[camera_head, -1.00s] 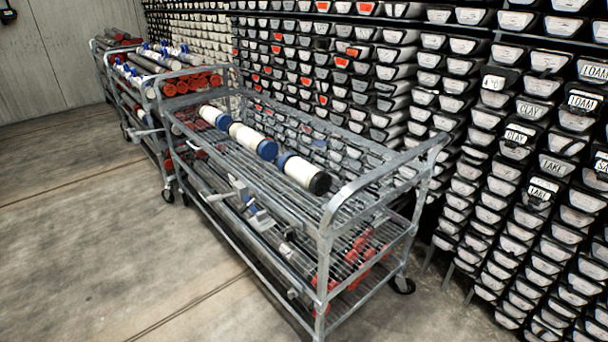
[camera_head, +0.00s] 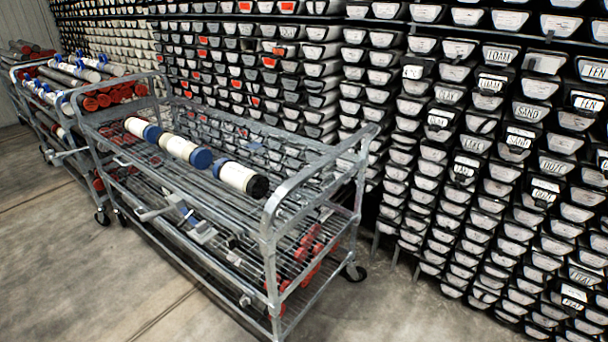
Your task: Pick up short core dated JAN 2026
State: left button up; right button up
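Three short white cores lie in a line on the cart's top wire shelf. The nearest core (camera_head: 237,177) has a blue band at its left end and a black end cap on the right. The middle core (camera_head: 178,147) has a blue end on its right. The farthest core (camera_head: 136,126) also has a blue end on its right. Any dates on them are too small to read, so I cannot tell which is dated JAN 2026. Neither of my grippers is in view.
The grey metal cart (camera_head: 278,195) has raised end rails. Its lower shelf holds long tubes and red-capped pieces (camera_head: 308,240). More loaded carts stand behind at left. A wall of labelled core boxes (camera_head: 470,170) runs along the right. Bare concrete floor (camera_head: 70,280) lies in front.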

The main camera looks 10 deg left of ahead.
aim_at(256, 185)
jog(key=j+z, duration=0.35)
jog(key=i+j+z, duration=0.1)
jog(key=z, duration=0.3)
jog(key=j+z, duration=0.35)
jog(key=k+j+z, duration=0.1)
jog(key=j+z, duration=0.2)
jog(key=k+j+z, duration=0.15)
jog(key=j+z, duration=0.2)
jog(key=j, duration=0.15)
jog(key=k+j+z, duration=0.1)
jog(key=j, duration=0.2)
jog(key=k+j, duration=0.15)
jog(key=j, duration=0.2)
jog(key=k+j+z, duration=0.15)
jog(key=j, duration=0.15)
